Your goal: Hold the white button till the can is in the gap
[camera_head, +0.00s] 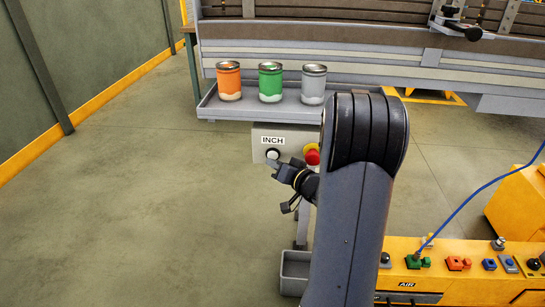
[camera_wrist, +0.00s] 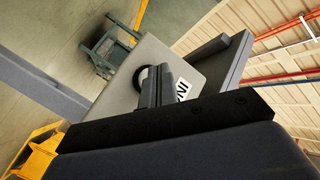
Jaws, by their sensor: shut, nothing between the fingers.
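The white button (camera_head: 273,154) is on a grey box labelled INCH, below the tray of cans. My gripper (camera_head: 270,162) is shut and empty, its tips at the lower edge of the button in the head view. In the wrist view the fingers (camera_wrist: 156,78) partly cover the dark-ringed button (camera_wrist: 141,77). I cannot tell whether they touch or press it. An orange can (camera_head: 229,82), a green can (camera_head: 270,83) and a silver can (camera_head: 313,85) stand upright in a row on the grey tray (camera_head: 212,108). I cannot make out which can or gap is meant.
A red stop button (camera_head: 312,156) on a yellow base sits right of the white button, partly behind my arm. A long grey machine (camera_head: 360,52) runs along the back. A yellow panel (camera_head: 420,278) with coloured fittings and a blue hose stands at lower right. Floor at left is clear.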

